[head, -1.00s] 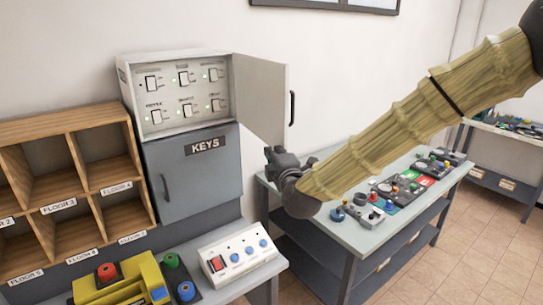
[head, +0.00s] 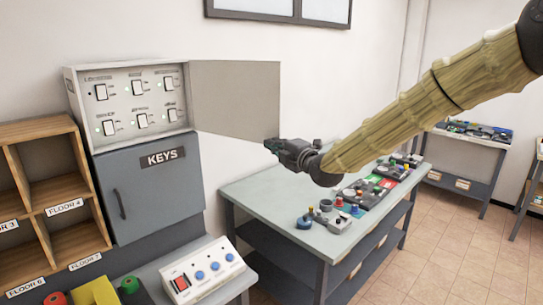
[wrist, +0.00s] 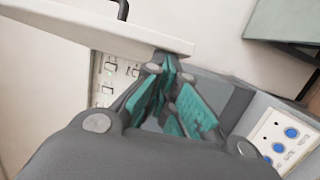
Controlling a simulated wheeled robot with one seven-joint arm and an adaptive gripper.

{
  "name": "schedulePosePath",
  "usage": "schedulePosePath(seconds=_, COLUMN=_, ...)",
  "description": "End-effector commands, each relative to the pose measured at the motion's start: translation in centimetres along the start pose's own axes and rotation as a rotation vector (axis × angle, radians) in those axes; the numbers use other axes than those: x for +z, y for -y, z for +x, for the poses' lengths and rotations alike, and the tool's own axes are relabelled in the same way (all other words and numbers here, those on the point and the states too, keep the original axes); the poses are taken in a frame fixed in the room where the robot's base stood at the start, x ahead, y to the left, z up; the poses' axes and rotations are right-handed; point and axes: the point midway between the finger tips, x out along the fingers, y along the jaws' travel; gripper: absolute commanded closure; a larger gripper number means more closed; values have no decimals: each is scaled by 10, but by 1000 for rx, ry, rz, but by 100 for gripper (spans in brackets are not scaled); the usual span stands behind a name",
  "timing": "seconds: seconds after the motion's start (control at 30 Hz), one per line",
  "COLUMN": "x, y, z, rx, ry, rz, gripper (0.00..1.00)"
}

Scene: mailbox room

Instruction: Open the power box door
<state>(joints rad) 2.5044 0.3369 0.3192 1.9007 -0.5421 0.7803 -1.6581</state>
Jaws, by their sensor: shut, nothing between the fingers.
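The power box (head: 131,103) is an upper pale box on the wall, with several labelled switches inside showing. Its grey door (head: 236,97) stands wide open, swung out to the right. In the wrist view the door (wrist: 105,36) crosses the upper left as a pale panel, with a dark handle (wrist: 122,9) at the top edge. My gripper (head: 270,145) is just below the door's lower right corner in the head view. In the wrist view its teal-padded fingers (wrist: 170,68) are shut and empty, appearing close to the door; I cannot tell whether they touch.
A grey KEYS cabinet (head: 152,192) is below the box. Wooden floor-labelled pigeonholes (head: 55,185) stand left. A white button panel (head: 205,270) is on the lower counter. A table (head: 285,207) with several coloured controls stands right. Tiled floor is open at right.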

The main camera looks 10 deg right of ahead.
Motion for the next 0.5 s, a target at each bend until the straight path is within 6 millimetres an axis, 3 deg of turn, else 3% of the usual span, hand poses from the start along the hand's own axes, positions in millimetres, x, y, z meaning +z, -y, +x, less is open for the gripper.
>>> schedulePosePath(seconds=0.3, x=46, y=1, z=12, rx=1, ry=8, rz=0, gripper=100)
schedulePosePath(seconds=0.5, x=61, y=0, z=11, rx=2, ry=16, rz=0, gripper=100)
